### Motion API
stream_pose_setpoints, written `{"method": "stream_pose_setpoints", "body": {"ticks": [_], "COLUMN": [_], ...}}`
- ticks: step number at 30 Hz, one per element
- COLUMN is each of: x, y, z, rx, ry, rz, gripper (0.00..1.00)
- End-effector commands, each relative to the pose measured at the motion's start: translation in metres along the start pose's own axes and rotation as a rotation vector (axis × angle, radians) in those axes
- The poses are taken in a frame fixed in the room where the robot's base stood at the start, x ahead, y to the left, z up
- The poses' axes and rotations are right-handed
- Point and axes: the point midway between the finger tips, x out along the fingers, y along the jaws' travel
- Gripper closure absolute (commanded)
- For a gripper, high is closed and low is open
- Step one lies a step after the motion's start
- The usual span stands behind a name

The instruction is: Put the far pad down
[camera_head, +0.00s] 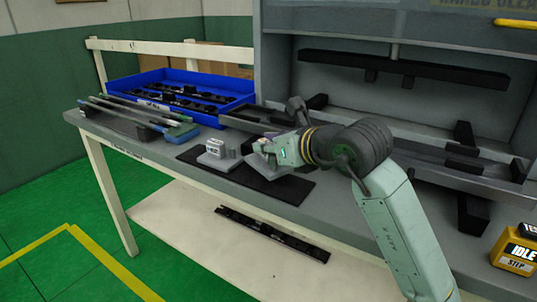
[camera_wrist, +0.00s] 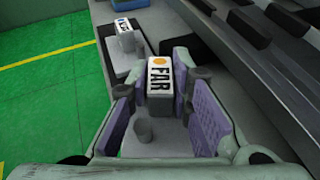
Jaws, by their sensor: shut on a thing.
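The far pad, a grey block with a white top marked "FAR" (camera_wrist: 160,82) and an orange dot, sits between the two purple-lined fingers of my gripper (camera_wrist: 163,112). The gripper is shut on it. In the head view my gripper (camera_head: 264,150) is over the black mat (camera_head: 292,190), at the mat's back right part. Whether the pad touches the mat cannot be told. A second grey pad with a labelled block (camera_head: 215,150) stands on the mat to the left of my gripper; it also shows in the wrist view (camera_wrist: 125,42), its label not readable.
A blue bin (camera_head: 215,84) holding dark clips stands at the back left. Long trim bars (camera_head: 135,115) lie on the bench's left end. Dark rails (camera_head: 440,160) run behind my arm. A yellow box marked "IDLE" (camera_head: 516,250) is at the right. The mat's front part is bare.

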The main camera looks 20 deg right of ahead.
Motion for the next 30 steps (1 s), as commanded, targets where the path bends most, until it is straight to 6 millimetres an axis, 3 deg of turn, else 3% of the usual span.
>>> {"method": "stream_pose_setpoints", "body": {"ticks": [7,20,21,30], "x": [0.012,0.014,0.013,0.013], "y": [0.000,0.000,0.000,0.000], "z": [-0.031,-0.035,-0.034,-0.034], "rx": [0.003,0.000,0.001,0.001], "ry": [-0.001,-0.001,0.000,0.000], "rz": [0.001,0.000,0.000,0.000], "gripper": [1.00,1.00,0.78,0.60]}}
